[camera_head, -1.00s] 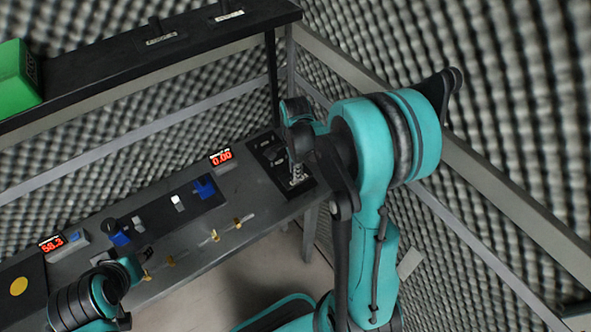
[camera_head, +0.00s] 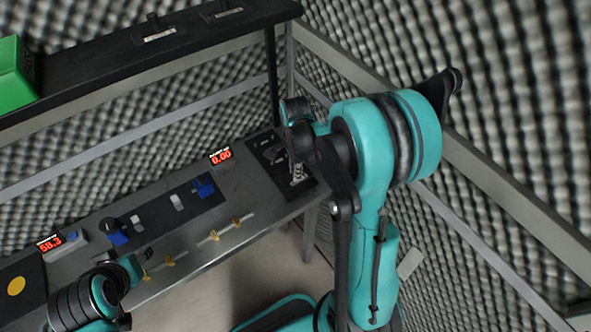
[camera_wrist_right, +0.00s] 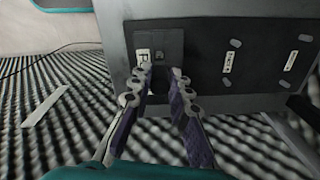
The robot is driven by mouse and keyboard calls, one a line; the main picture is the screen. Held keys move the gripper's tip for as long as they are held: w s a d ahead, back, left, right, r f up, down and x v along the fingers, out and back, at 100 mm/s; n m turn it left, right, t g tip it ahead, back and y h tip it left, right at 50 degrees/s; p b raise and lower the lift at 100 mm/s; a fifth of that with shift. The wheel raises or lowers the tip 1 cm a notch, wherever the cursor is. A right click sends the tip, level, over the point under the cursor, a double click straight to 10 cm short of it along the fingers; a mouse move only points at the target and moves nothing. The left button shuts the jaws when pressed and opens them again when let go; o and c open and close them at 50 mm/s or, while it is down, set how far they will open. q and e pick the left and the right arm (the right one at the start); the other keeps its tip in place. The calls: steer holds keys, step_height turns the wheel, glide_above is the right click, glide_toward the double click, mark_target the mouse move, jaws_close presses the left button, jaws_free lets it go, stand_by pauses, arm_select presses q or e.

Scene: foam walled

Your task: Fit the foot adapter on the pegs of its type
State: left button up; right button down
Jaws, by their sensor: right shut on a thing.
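My right gripper (camera_head: 297,178) reaches down over the dark panel (camera_head: 268,150) at the right end of the bench. In the right wrist view its two fingers (camera_wrist_right: 162,78) are shut on a small dark piece, seemingly the foot adapter (camera_wrist_right: 157,87), mostly hidden between them. The fingertips are at or just in front of a dark square plate (camera_wrist_right: 172,45) with a white label. I cannot tell whether the piece touches the pegs. Beside it, the black panel (camera_wrist_right: 255,62) bears small grey pegs or slots and white labels. My left arm is at the lower left; its fingers cannot be made out.
A bench (camera_head: 265,208) carries red displays (camera_head: 221,156), a strip with blue parts (camera_head: 203,187) and several brass fittings (camera_head: 214,236) along the front. A shelf (camera_head: 110,72) with a green bin (camera_head: 14,75) runs above. Foam walls and a rail close off the right.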

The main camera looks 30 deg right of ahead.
steer(key=shift+f+b, duration=0.8)
steer(key=shift+f, duration=0.2)
steer(key=c, duration=1.3)
jaws_free()
steer(key=shift+c, duration=0.2)
steer(key=shift+r, duration=0.1)
step_height(320, 180, up, 12)
